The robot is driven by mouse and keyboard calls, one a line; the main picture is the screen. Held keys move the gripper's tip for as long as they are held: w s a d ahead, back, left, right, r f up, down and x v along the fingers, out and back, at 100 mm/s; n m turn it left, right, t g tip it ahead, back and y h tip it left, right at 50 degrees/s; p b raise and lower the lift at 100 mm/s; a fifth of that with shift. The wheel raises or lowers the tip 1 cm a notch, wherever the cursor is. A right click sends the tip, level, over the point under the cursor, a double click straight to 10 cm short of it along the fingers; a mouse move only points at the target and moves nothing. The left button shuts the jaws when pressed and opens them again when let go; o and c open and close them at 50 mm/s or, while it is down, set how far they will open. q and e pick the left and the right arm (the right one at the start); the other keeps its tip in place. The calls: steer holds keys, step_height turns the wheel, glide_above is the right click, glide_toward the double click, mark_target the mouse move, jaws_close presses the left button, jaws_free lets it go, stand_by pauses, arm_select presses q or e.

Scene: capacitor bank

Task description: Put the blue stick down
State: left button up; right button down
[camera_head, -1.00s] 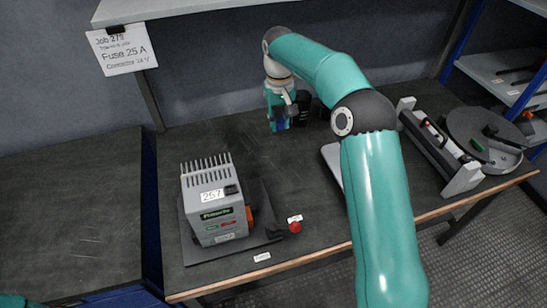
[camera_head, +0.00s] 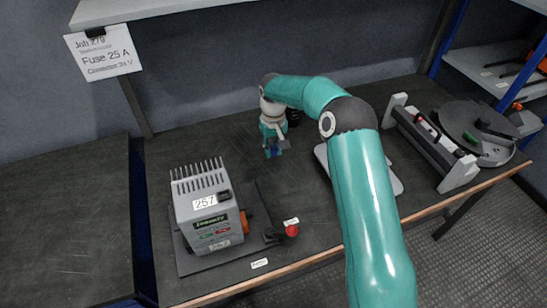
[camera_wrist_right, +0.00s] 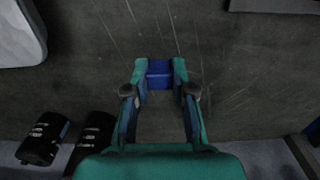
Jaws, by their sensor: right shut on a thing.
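The blue stick (camera_wrist_right: 160,74) shows as a short blue block between the fingertips of my right gripper (camera_wrist_right: 160,80) in the right wrist view. In the head view the right gripper (camera_head: 273,150) points down over the back middle of the dark bench (camera_head: 225,140), with blue at its tips. It is shut on the stick. The stick is low over the bench top; I cannot tell whether it touches. Most of it is hidden by the fingers. My left gripper is not in view.
A grey device (camera_head: 207,210) numbered 257 stands front left, with a red knob (camera_head: 291,230) beside it. A pale plate (camera_head: 393,180) lies partly under my right arm. Black items (camera_wrist_right: 92,138) lie behind the gripper. A clamp frame (camera_head: 430,145) and round disc (camera_head: 470,125) are at right.

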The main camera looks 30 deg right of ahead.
mark_target(273, 155)
step_height(273, 155, down, 4)
steer(key=shift+f, duration=0.2)
steer(key=shift+f+b, duration=0.35)
steer(key=shift+f, duration=0.25)
steer(key=c, duration=1)
jaws_free()
